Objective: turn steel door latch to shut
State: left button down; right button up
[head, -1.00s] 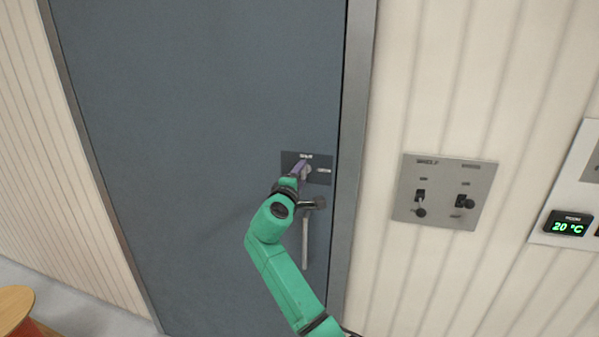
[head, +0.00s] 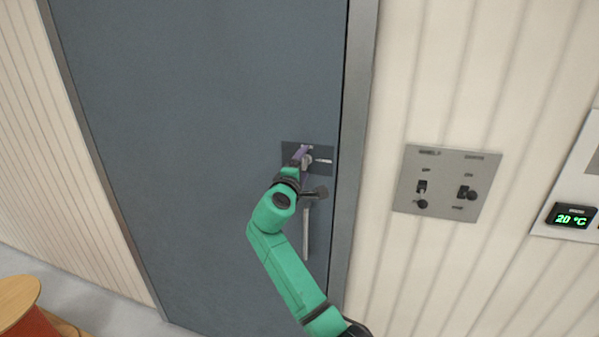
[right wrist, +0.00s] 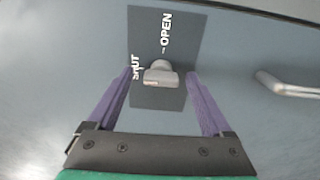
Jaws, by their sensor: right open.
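The steel latch shows as a pale grey knob (right wrist: 160,74) on a dark plate (right wrist: 162,30) in the right wrist view. The plate reads OPEN at the top and SHUT at the left. Which label the knob points to is hard to tell. My right gripper (right wrist: 160,80) is open, with one purple finger on each side of the knob and a gap visible on both sides. In the head view my right gripper (head: 304,157) is at the plate (head: 322,154) on the grey door (head: 200,120) and partly hides the latch. My left gripper is not in view.
A door handle (head: 306,232) hangs below the plate; it shows at the right in the wrist view (right wrist: 290,86). A switch panel (head: 447,182) and a green-lit temperature display (head: 571,216) are on the wall to the right. A round wooden top (head: 16,298) is at lower left.

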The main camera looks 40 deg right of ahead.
jog(key=b+v, duration=0.5)
jog(key=v, duration=0.9)
jog(key=shift+d, duration=0.15)
